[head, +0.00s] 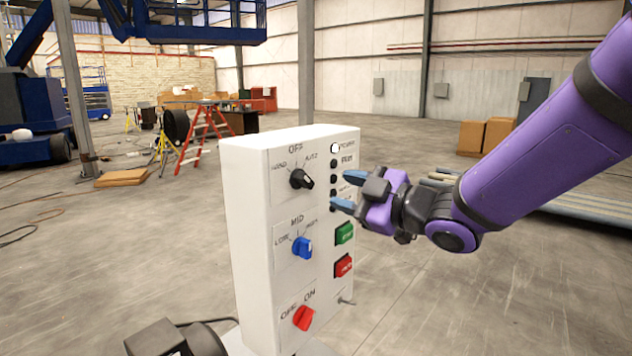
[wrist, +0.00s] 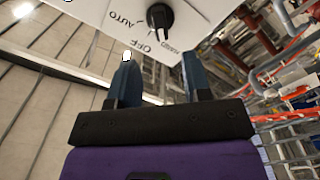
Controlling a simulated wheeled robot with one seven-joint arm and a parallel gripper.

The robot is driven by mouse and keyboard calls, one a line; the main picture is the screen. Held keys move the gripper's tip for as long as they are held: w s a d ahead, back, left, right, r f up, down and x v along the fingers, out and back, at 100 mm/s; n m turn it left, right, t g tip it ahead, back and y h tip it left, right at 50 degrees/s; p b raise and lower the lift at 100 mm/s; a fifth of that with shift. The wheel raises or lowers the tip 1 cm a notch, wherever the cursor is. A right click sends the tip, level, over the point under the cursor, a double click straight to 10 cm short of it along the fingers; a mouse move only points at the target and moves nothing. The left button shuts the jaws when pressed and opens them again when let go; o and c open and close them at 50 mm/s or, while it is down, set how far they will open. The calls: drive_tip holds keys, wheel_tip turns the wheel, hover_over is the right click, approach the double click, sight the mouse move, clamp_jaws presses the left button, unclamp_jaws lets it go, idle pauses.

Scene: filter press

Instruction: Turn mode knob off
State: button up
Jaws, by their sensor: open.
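The black mode knob (head: 301,179) sits at the top left of the white control box's front, below the labels HAND, OFF and AUTO. I cannot tell for sure which label it points at. My gripper (head: 344,188) is open and empty, in front of the panel and to the right of the knob. In the wrist view the knob (wrist: 160,17) shows at the top, beyond the gap between my two blue-grey fingertips (wrist: 159,57). The fingers look apart from the knob.
The white control box (head: 250,240) also carries a blue knob (head: 303,248), a red knob (head: 303,318), a green button (head: 344,233), a red button (head: 343,266) and small indicators under my fingers. A red ladder (head: 203,133) stands behind.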

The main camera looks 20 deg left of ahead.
sight(309, 182)
drive_tip(key=x, duration=0.9)
clamp_jaws()
